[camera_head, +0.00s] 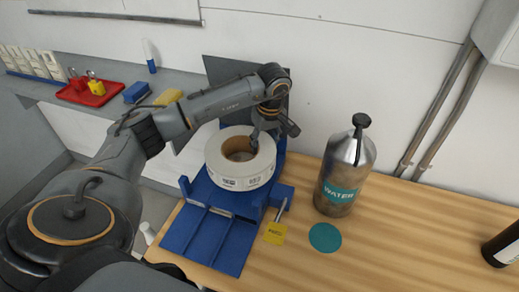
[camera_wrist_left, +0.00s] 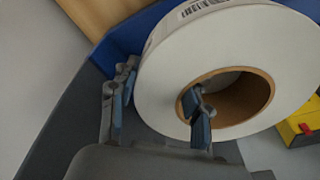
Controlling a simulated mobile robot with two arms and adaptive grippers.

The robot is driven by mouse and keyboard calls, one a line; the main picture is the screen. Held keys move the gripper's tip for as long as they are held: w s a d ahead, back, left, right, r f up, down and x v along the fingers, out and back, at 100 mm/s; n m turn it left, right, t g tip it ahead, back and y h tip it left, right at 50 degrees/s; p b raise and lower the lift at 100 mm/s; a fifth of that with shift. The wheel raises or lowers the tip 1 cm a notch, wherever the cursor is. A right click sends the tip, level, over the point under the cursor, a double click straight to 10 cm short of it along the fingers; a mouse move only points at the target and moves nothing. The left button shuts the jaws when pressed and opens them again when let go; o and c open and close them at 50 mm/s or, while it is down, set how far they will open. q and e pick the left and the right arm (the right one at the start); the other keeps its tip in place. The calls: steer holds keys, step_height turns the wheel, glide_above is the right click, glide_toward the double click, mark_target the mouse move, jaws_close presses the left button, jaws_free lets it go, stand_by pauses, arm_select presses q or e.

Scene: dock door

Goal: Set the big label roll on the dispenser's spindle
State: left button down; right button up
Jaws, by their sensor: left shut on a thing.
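The big label roll (camera_head: 225,172), white with a brown core and printed labels on its side, lies flat above the blue dispenser (camera_head: 208,240) on the wooden bench. In the left wrist view the roll (camera_wrist_left: 240,50) fills much of the picture. My left gripper (camera_head: 264,138) is shut on the roll's wall at its far right side. In the left wrist view one finger of the gripper (camera_wrist_left: 158,108) is inside the core and the other is outside. The spindle is hidden, and I cannot tell whether the roll touches the dispenser. My right gripper is not in view.
A metal water bottle (camera_head: 345,165) stands right of the dispenser, near a teal disc (camera_head: 325,237) and a yellow tag (camera_head: 275,233). A dark bottle (camera_head: 503,246) is at the right edge. A red tray (camera_head: 90,93) sits on the grey counter at left. The bench's right side is mostly clear.

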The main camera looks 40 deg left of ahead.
arm_select(q)
steer(key=shift+w+a+f, duration=0.15)
steer(key=shift+a+f, duration=0.3)
steer(key=shift+a, duration=0.05)
steer(key=shift+w+a+f, duration=0.2)
steer(key=shift+a+f, duration=0.15)
steer(key=shift+f, duration=0.1)
steer(key=shift+a+f, duration=0.35)
steer(key=shift+f, duration=0.1)
step_height(320, 180, down, 2)
steer(key=shift+f+p, duration=0.15)
steer(key=shift+p, duration=0.45)
steer(key=shift+w+f, duration=0.1)
steer(key=shift+f, duration=0.3)
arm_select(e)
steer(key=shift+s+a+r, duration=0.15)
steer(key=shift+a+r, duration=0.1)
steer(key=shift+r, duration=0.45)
